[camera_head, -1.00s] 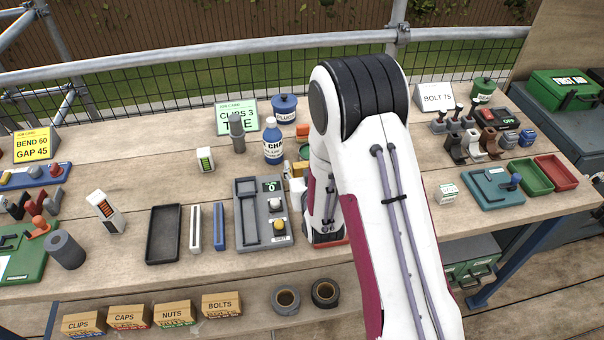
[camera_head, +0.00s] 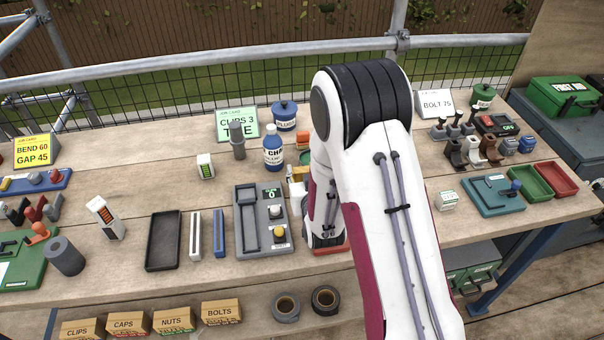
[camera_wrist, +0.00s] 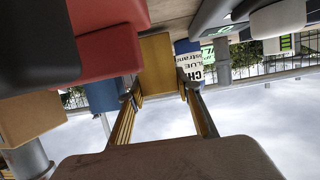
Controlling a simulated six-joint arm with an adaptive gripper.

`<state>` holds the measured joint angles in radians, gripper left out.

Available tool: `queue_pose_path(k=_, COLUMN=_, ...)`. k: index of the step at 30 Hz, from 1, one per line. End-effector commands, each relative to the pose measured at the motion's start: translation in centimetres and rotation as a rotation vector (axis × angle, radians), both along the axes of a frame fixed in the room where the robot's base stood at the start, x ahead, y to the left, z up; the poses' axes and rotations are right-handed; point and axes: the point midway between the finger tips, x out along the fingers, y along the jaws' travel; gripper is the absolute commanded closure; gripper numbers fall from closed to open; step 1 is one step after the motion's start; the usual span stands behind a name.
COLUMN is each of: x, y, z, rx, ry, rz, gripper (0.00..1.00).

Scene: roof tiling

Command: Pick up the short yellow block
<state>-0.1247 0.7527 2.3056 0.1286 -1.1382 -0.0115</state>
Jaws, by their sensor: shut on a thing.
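The yellow block (camera_wrist: 156,62) is in the wrist view, between the two fingers of my gripper (camera_wrist: 160,88), which touch it on both sides. My gripper is shut on it. I cannot tell from this view whether the block is clear of the bench. In the head view a small patch of yellow (camera_head: 300,173) shows just left of my arm, among pale parts. My arm hides most of that spot and the gripper's tips.
A red block (camera_wrist: 110,52) and a tan block (camera_wrist: 30,115) are close by in the wrist view. Open bench wood (camera_head: 140,150) shows further left.

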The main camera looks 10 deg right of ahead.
Motion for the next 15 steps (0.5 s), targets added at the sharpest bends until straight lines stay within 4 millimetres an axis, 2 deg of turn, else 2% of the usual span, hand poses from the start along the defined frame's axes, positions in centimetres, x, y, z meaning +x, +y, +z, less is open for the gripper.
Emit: queue_pose_path(k=15, x=0.1, y=0.0, z=5.3, rx=0.001, ry=-0.004, rz=0.000, gripper=0.86)
